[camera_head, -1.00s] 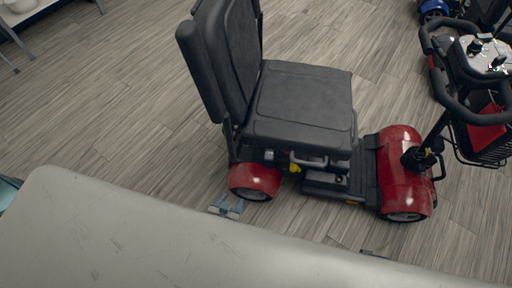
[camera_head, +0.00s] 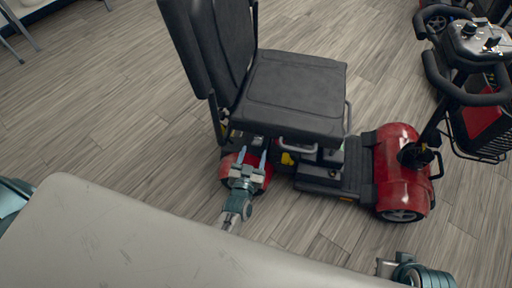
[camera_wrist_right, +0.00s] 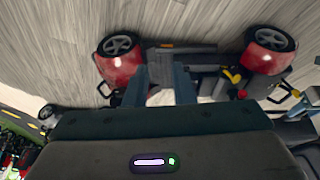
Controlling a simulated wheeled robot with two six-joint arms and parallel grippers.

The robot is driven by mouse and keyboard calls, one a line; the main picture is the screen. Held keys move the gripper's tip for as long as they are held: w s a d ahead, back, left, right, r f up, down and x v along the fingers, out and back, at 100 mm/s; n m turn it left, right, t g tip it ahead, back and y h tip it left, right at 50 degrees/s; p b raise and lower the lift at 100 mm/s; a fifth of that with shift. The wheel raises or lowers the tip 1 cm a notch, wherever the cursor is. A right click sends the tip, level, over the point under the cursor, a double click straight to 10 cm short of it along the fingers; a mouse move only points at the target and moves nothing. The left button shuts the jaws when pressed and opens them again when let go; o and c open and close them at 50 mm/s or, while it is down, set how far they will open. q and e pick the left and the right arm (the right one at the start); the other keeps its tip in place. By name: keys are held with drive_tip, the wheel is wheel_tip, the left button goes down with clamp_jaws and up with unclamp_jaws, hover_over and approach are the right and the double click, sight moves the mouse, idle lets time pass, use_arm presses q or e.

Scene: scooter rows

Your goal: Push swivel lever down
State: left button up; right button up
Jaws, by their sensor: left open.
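A red scooter with a black seat (camera_head: 292,95) stands beyond the pale surface in front of me. A grey handle-like bar (camera_head: 298,145) shows under the seat's near edge; I cannot tell for sure that it is the swivel lever. A yellow part (camera_head: 288,159) sits below it, and it also shows in the right wrist view (camera_wrist_right: 232,76). My left gripper (camera_head: 248,160) is open and empty in front of the red rear wheel cover, left of the bar. My right gripper (camera_head: 384,266) is low at the right; its fingers (camera_wrist_right: 160,85) stand apart in the wrist view, pointing toward the scooter.
The scooter's handlebar column (camera_head: 455,85) and front basket stand at the right. The red front cover (camera_head: 398,165) is below them. The pale rounded surface (camera_head: 130,245) fills the lower left. Wooden floor (camera_head: 100,100) is clear left of the seat.

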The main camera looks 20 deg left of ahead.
sight(256, 146)
use_arm(q)
drive_tip(key=shift+w+a+b, duration=0.15)
drive_tip(key=shift+w+b, duration=0.3)
drive_tip(key=shift+w, duration=1.65)
use_arm(e)
drive_tip(key=shift+w+a+f+t+y, duration=0.3)
drive_tip(key=shift+w+a+f+t, duration=0.35)
drive_tip(key=shift+f, duration=0.25)
use_arm(q)
clamp_jaws()
